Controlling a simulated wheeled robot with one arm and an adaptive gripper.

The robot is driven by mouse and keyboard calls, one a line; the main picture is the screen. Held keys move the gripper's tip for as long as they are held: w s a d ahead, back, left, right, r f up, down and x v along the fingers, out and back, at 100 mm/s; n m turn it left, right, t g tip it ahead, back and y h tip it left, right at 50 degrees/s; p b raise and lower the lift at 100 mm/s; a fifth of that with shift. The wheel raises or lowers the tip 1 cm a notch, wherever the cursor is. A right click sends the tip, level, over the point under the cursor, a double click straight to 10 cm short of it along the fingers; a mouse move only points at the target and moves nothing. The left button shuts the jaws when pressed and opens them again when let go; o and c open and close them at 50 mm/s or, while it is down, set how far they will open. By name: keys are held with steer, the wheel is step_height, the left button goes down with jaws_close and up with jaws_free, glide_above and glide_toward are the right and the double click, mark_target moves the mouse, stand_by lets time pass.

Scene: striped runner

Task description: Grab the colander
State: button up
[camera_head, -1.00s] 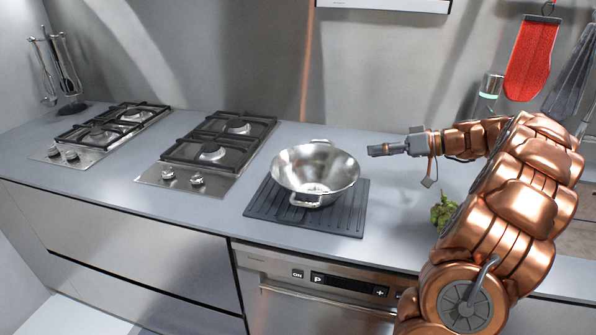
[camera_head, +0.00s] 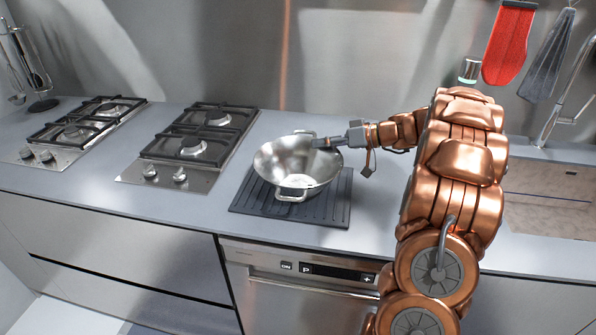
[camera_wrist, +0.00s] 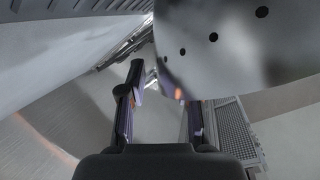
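The colander (camera_head: 277,163) is a shiny metal bowl with two loop handles, one at the front and one at the back. It stands upright on a dark ribbed mat (camera_head: 335,205) on the counter. My gripper (camera_head: 322,143) reaches in from the right, with its tip at the colander's right back rim. In the wrist view the colander's wall (camera_wrist: 225,40), with round holes, fills the upper right. There my gripper (camera_wrist: 160,85) shows two dark fingers apart, with the wall close by the right finger. I cannot tell whether the fingers touch the rim.
Two gas hobs (camera_head: 205,145) (camera_head: 80,128) lie to the left on the counter. A sink (camera_head: 545,195) is at the right. A red mitt (camera_head: 508,42) and utensils hang on the back wall. The counter just right of the mat is clear.

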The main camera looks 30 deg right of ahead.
steer(key=shift+x, duration=1.3)
jaws_close()
